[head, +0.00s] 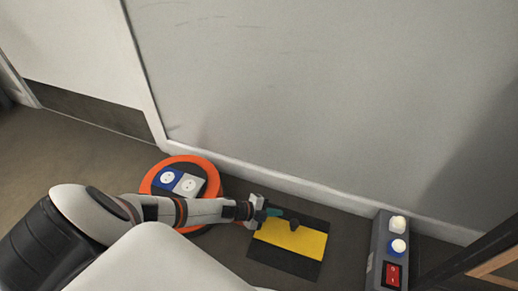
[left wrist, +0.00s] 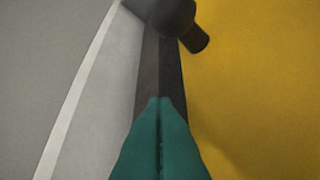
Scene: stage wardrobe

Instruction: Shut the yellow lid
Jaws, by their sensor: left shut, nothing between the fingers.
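The yellow lid (head: 297,239) shows as a yellow panel between two dark areas on the floor by the wall. It also fills the right side of the left wrist view (left wrist: 260,90). A dark knob or handle (head: 294,225) stands at its far edge, and it shows at the top of the left wrist view (left wrist: 195,35). I cannot tell the lid's exact angle. My left gripper (head: 280,212) is shut and empty, its teal fingers (left wrist: 160,135) together above the far side of the lid, pointing toward the knob. A gap to the knob is hard to judge. My right gripper is not in view.
An orange round base (head: 165,165) with a blue and a white socket (head: 178,182) is left of the lid, partly behind my arm. A grey panel (head: 378,245) with white and blue knobs and a red switch (head: 392,275) stands to the right. The wall (head: 330,90) is close behind.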

